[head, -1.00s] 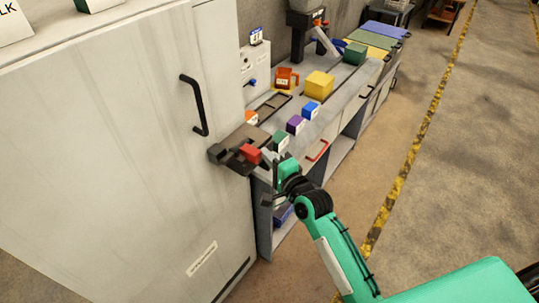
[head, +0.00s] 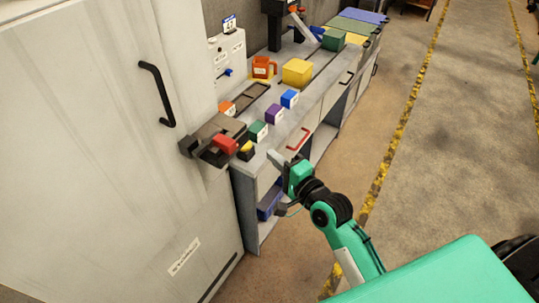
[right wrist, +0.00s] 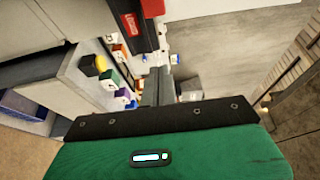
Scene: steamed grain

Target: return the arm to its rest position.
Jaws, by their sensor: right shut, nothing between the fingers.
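My right arm comes in from the lower right of the head view, green with black joints. Its right gripper (head: 273,158) is shut and empty, beside the front edge of the counter (head: 262,152) near the red bar handle. In the right wrist view the shut fingers (right wrist: 157,86) point away from the green palm. My left gripper is not in view.
A tall pale cabinet (head: 80,150) with a black handle stands left. The floor right is open.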

